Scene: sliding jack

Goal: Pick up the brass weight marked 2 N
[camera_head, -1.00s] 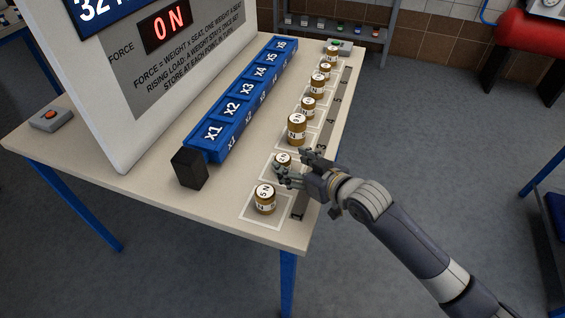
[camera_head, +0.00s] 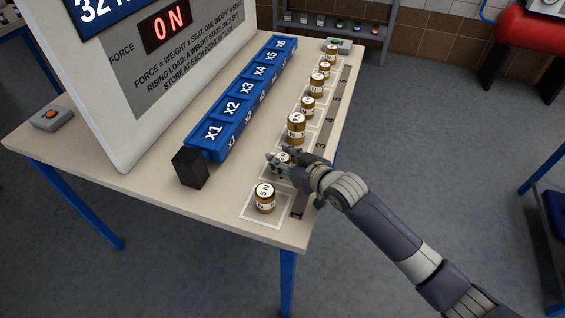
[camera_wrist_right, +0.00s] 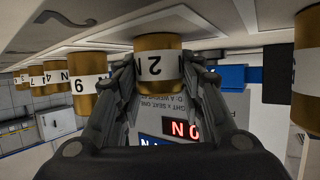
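The brass weight marked 2 N (camera_wrist_right: 158,66) stands between the fingers of my right gripper (camera_wrist_right: 160,80) in the right wrist view, which shows it upside down. The fingers lie close along both its sides; I cannot tell whether they press on it. In the head view this weight (camera_head: 283,158) is partly hidden by my right gripper (camera_head: 281,168), which reaches in from the right at table height. The weight is on its pad in the row, between the 5 N weight (camera_head: 265,198) and a larger brass weight (camera_head: 296,128). My left gripper is not in view.
More brass weights (camera_head: 318,84) stand close together along the table's right edge. A blue rail with seats x1 to x6 (camera_head: 240,98) and a black end block (camera_head: 189,168) lies left of them. The display panel (camera_head: 150,80) stands behind.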

